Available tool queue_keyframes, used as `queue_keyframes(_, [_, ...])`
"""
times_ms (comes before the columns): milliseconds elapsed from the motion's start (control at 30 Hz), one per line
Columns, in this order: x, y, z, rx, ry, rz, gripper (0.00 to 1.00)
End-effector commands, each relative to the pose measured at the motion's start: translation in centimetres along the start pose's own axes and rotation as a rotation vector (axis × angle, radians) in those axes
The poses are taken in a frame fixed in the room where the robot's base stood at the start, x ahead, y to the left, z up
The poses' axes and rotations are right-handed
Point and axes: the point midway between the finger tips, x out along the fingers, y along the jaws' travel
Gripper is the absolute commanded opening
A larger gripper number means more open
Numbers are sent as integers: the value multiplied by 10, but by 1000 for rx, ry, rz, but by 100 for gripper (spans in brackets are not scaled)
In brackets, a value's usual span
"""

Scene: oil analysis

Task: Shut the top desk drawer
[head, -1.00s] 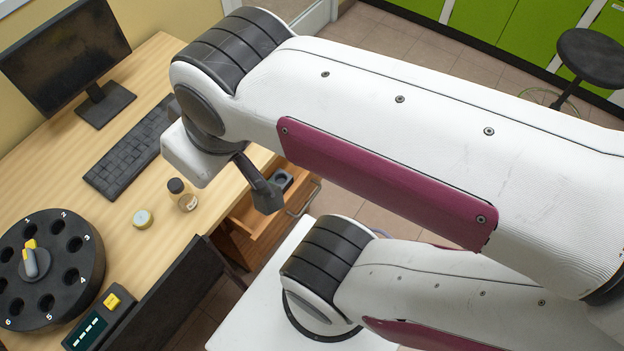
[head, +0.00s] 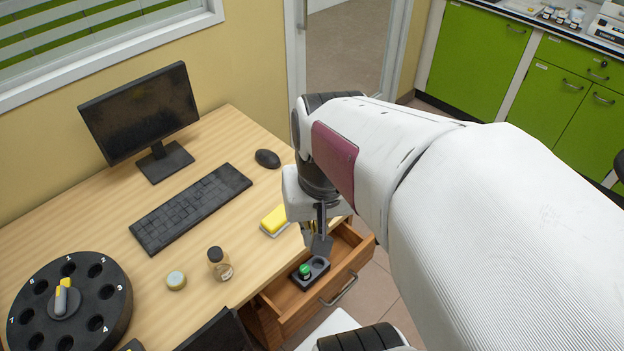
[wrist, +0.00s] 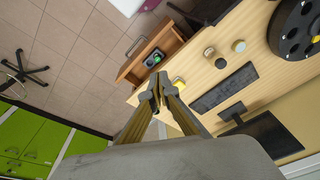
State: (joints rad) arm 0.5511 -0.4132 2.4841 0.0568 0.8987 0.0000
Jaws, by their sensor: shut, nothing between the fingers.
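The top desk drawer (head: 298,303) is pulled out from the desk's front edge, with its handle (head: 339,291) on the outer face. Inside it is a black holder (head: 317,270) with a green-capped vial (head: 305,271). My gripper (head: 320,246) is shut and empty, pointing down, and overlaps the far part of the drawer in the head view; whether it touches the drawer cannot be told. In the wrist view the open drawer (wrist: 132,68) lies beyond my gripper's fingertips (wrist: 158,78), and its handle (wrist: 136,46) faces the floor side.
On the desk (head: 110,235) are a keyboard (head: 190,207), monitor (head: 140,110), mouse (head: 267,158), yellow sponge-like block (head: 275,220), brown bottle (head: 219,264), small round tin (head: 176,281) and black carousel (head: 68,303). Floor shows in front of the drawer.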

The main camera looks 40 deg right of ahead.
Motion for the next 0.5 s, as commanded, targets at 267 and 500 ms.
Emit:
queue_keyframes(267, [26,30,0,220,-106,-24,0])
queue_keyframes(500, [47,52,3,422,-184,-65,0])
